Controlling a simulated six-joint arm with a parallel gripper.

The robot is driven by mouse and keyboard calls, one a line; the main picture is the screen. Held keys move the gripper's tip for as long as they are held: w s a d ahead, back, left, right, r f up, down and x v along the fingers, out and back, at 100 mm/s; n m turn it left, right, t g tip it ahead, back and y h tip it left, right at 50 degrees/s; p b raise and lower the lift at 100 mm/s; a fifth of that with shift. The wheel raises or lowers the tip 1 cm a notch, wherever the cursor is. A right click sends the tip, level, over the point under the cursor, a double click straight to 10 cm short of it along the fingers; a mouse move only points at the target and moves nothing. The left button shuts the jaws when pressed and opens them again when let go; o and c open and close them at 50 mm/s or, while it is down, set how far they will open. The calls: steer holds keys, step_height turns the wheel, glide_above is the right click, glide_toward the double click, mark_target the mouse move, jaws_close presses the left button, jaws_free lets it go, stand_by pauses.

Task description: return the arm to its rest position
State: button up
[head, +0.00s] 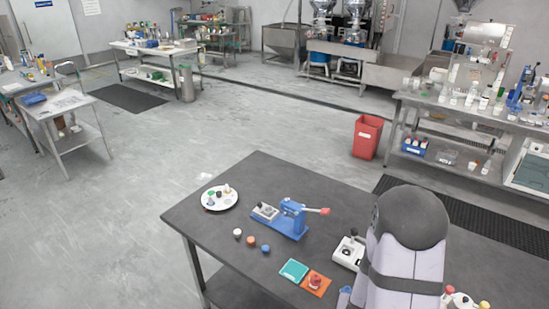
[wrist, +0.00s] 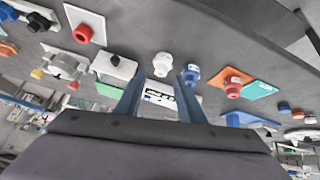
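My gripper (wrist: 162,84) shows in the wrist view with its two blue-grey fingers spread apart. Nothing is held between them; a white patch with dark marks shows through the gap. The fingertips point toward the dark table (wrist: 150,20), which appears tilted in this view. In the head view, my arm stands at the right front of the dark table (head: 225,245) and its fingers are hidden. The distance from the fingertips to the tabletop objects is hard to tell.
The table holds a white plate (head: 219,198), a blue lever device (head: 288,218), a teal pad (head: 294,270), an orange pad (head: 315,284) and a white device (head: 347,253).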

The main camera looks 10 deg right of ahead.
steer(key=s+a+r+n+g+y, duration=0.1)
steer(key=a+r+n+y, duration=0.15)
steer(key=a, duration=0.45)
steer(key=a+r+n+g+y, duration=0.1)
steer(key=a+r+y, duration=0.15)
steer(key=a, duration=0.45)
steer(key=s+a+r+n+g, duration=0.3)
steer(key=s+a+r, duration=0.2)
steer(key=s, duration=0.5)
steer(key=shift+r, duration=0.95)
steer(key=shift+f, duration=0.1)
step_height(320, 180, down, 48)
steer(key=b, duration=4.8)
steer(key=shift+f+b, duration=0.2)
steer(key=shift+b, duration=0.2)
steer(key=shift+o, duration=0.4)
